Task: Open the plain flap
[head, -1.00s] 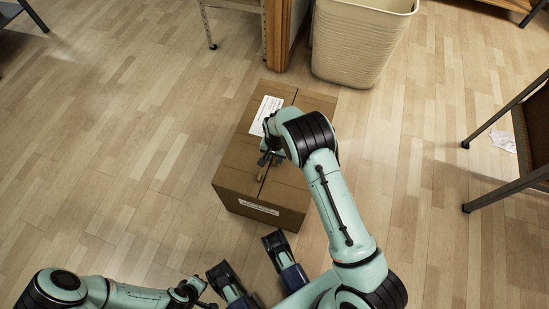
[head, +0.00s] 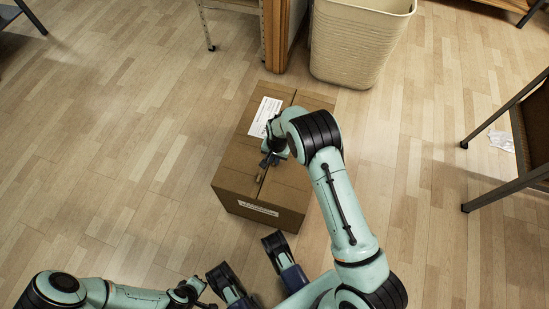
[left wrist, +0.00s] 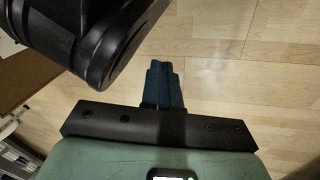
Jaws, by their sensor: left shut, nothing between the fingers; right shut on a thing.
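A closed brown cardboard box stands on the floor in the head view. Its left top flap (head: 240,156) carries a white label. Its right top flap is the plain flap (head: 312,103); it lies flat, partly hidden under my right arm. My right gripper (head: 267,162) is at the middle seam between the flaps, shut at the plain flap's edge; the exact contact is hidden. My left gripper (head: 207,304) is low in the head view, away from the box. In the left wrist view its fingers (left wrist: 164,84) are together and empty.
A cream woven basket (head: 360,45) and a wooden cabinet stand behind the box. A chair (head: 520,150) with a dark frame is at the right. The floor (head: 110,150) left of the box is clear.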

